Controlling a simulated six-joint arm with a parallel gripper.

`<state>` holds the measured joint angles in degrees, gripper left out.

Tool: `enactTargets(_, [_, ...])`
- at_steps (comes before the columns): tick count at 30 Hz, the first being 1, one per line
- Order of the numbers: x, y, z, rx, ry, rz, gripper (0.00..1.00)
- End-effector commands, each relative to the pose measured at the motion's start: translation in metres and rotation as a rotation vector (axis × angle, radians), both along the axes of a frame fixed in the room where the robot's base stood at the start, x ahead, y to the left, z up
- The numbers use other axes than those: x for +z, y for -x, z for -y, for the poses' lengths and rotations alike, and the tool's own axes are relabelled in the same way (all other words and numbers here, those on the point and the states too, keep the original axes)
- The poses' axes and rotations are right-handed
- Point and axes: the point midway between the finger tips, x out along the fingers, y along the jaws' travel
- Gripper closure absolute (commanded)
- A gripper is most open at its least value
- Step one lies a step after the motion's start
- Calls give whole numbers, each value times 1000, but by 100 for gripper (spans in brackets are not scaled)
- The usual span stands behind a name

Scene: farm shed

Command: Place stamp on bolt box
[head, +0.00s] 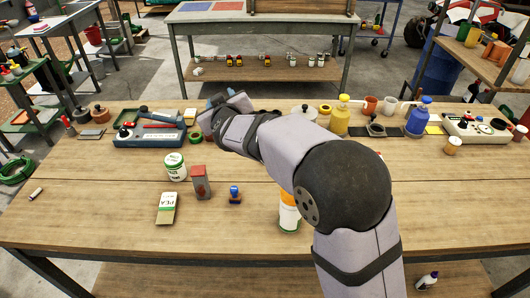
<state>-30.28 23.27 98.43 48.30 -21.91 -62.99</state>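A small stamp (235,194) with a blue handle and a brownish base stands upright on the wooden table, left of my forearm. To its left stands an upright box (202,186) with a reddish top and greyish front; it may be the bolt box, but its label is too small to read. The stamp and this box stand apart. The end of my arm reaches toward the table's back, behind both. My gripper there is hidden by the wrist links, so its fingers and anything in them cannot be made out.
The front left is mostly clear.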

Motion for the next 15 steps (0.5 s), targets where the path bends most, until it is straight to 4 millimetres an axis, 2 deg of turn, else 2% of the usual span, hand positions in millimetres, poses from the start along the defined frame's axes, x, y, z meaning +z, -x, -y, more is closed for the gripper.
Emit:
enactTargets(1, [3, -4, 12, -63, -50, -9, 59])
enactTargets(6, [1, -9, 48, -240, -182, -31, 59])
enactTargets(15, [-10, -5, 100, -492, -333, -69, 59])
